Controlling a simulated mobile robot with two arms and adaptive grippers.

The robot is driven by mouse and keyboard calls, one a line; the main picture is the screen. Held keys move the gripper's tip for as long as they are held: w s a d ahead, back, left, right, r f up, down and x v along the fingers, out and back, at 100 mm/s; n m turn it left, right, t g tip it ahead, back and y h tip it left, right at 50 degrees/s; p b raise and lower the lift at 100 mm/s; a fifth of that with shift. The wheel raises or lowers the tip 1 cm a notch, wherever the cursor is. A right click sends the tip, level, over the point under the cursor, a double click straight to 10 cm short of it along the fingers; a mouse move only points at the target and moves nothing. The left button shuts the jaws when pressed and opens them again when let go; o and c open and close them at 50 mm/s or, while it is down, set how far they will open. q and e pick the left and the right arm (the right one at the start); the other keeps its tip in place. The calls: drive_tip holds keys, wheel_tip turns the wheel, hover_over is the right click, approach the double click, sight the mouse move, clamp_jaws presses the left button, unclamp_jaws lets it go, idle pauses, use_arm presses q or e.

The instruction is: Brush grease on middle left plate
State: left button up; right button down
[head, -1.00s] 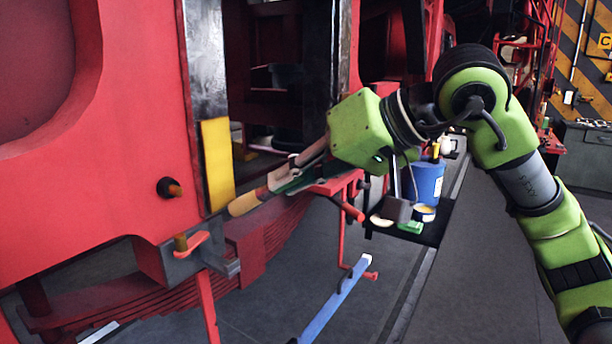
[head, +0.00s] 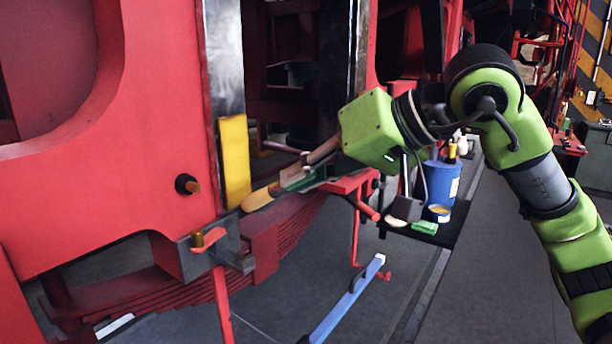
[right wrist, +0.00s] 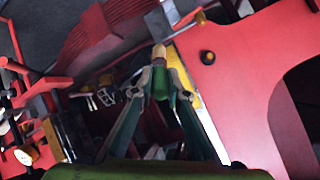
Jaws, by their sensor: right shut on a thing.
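The brush points left and slightly down. Its tip is close to the lower right edge of a yellow plate (head: 234,160) on the red frame; I cannot tell whether they touch. A shiny grey metal plate (head: 225,60) runs upward above the yellow one. In the right wrist view the brush (right wrist: 160,54) stands between the fingers, with the yellow plate (right wrist: 185,72) right beside it. My left gripper is not in view.
The red frame (head: 140,170) fills the left, with a bolt (head: 187,184) and a bracket (head: 205,240) jutting out. A blue bucket (head: 440,180) and an open tin (head: 438,213) stand on a dark mat behind my right arm. A blue bar (head: 345,300) is low in front.

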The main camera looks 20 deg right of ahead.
drive_tip(key=shift+w+a, duration=0.3)
drive_tip(key=shift+w, duration=0.05)
drive_tip(key=shift+s+r+p, duration=0.1)
drive_tip(key=shift+r+p, duration=1.6)
drive_tip(key=shift+r, duration=0.35)
drive_tip(key=shift+f+b, duration=1.85)
drive_tip(key=shift+f, duration=0.25)
drive_tip(key=shift+d, duration=0.1)
